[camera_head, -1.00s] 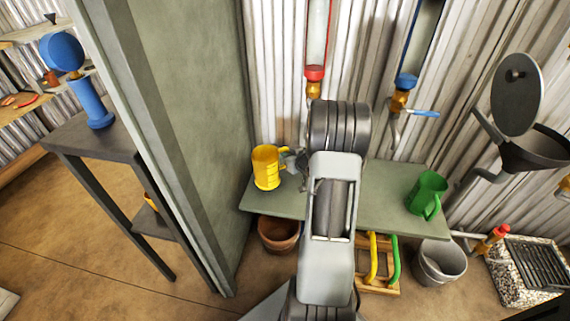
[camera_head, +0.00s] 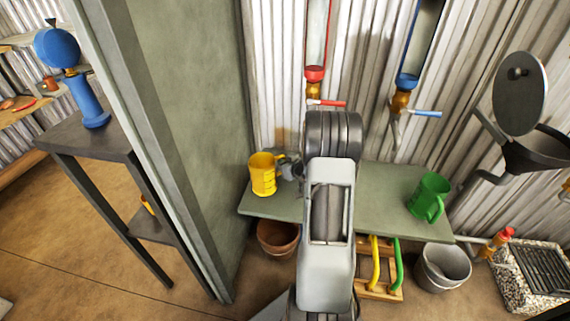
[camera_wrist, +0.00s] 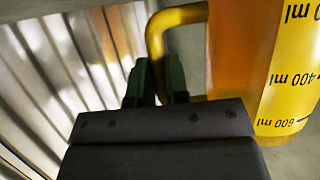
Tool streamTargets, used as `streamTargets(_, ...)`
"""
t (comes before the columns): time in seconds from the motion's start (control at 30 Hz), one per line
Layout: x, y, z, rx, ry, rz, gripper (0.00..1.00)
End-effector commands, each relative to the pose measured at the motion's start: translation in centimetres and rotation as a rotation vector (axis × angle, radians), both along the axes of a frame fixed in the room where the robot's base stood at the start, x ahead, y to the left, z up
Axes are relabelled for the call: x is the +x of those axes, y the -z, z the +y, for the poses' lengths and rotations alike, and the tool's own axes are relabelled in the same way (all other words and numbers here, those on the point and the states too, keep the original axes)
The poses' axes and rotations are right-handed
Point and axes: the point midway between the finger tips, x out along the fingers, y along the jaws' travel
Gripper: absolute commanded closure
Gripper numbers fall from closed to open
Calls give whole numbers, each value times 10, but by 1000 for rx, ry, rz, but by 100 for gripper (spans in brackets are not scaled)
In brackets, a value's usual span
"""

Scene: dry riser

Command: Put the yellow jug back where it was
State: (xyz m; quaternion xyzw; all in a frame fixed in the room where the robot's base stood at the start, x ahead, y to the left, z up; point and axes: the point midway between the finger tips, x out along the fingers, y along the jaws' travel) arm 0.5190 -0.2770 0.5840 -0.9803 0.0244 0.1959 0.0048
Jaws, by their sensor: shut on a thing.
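The yellow jug (camera_head: 263,176) is at the left end of the green-grey shelf (camera_head: 330,209), upright, with its handle towards the right. In the head view I cannot tell whether its base touches the shelf. My gripper (camera_head: 291,169) is to the right of the jug, at its handle. In the wrist view the jug (camera_wrist: 292,62) fills the right side, with its measuring marks appearing upside down. The dark fingers of my gripper (camera_wrist: 158,82) are shut on the jug's handle (camera_wrist: 160,38). My arm hides the middle of the shelf.
A green jug (camera_head: 428,196) stands at the shelf's right end. A red-handled tap (camera_head: 326,103) and a blue-handled tap (camera_head: 424,113) hang above. A partition (camera_head: 205,120) is close left of the yellow jug. A terracotta pot (camera_head: 278,238) and grey bucket (camera_head: 443,267) are below.

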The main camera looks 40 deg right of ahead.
Motion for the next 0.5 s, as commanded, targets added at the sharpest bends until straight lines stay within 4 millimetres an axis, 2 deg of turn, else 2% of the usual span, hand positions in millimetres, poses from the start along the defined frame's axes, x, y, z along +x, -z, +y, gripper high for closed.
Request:
streamTargets(0.03,0,3,0,0,0,0,100)
streamTargets(0.07,0,2,0,0,0,0,82)
streamTargets(0.3,0,1,0,0,0,0,60)
streamTargets(0.5,0,1,0,0,0,0,60)
